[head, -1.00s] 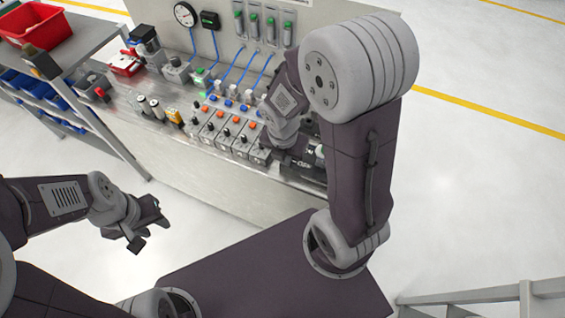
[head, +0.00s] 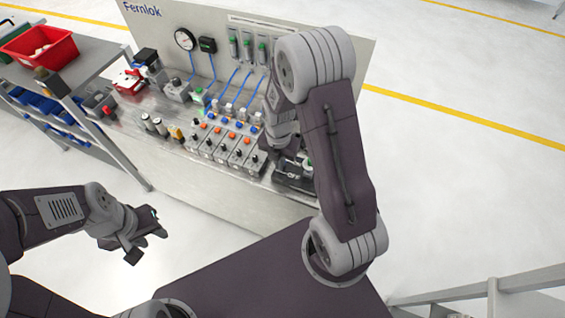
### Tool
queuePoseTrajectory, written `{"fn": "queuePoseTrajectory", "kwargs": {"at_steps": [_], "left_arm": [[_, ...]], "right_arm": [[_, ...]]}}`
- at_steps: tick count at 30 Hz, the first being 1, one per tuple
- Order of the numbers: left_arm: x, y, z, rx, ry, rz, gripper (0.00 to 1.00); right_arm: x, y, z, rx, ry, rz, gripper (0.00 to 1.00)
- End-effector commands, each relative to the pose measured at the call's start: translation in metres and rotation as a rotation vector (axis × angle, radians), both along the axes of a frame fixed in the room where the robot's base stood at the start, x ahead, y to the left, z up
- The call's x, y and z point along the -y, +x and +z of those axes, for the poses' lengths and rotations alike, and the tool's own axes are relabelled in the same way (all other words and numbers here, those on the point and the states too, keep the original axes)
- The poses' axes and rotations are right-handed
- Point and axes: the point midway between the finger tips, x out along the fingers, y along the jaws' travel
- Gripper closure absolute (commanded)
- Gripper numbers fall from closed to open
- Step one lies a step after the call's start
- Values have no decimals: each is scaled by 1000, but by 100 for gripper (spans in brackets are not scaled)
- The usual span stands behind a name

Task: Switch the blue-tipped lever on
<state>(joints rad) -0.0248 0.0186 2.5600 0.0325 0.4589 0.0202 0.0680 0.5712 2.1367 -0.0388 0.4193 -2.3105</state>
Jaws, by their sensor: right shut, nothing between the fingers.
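A row of grey valve blocks (head: 226,147) stands on the bench, with black, orange and blue knobs. Several small blue tips (head: 224,121) show behind the orange ones. I cannot tell at this size which is the blue-tipped lever; part of the row's right end is hidden by my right arm. My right gripper (head: 300,163) is shut and empty, low over the bench just right of the valve row and partly covered by my arm. My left gripper (head: 148,246) is open and empty, in front of the bench and well away from the valves.
A gauge (head: 184,39) and green-topped tubes (head: 247,48) are on the back panel, with blue hoses running down. A red bin (head: 40,46) stands on the shelf rack at left. Small cylinders and an orange part (head: 177,134) stand left of the valves.

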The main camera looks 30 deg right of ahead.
Motion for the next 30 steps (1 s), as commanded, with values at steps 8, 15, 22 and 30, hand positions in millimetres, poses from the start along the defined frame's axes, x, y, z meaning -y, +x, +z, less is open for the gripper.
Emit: {"fn": "queuePoseTrajectory", "kwargs": {"at_steps": [8,15,22,30], "left_arm": [[0,0,28,0,0,0,64],[0,0,28,0,0,0,64],[0,0,35,-1,0,0,64],[0,0,46,0,0,0,64]], "right_arm": [[12,18,9,1,-1,-1,100],[15,20,7,2,-1,0,100],[15,20,13,2,-1,0,100],[15,20,24,1,-2,0,100]]}}
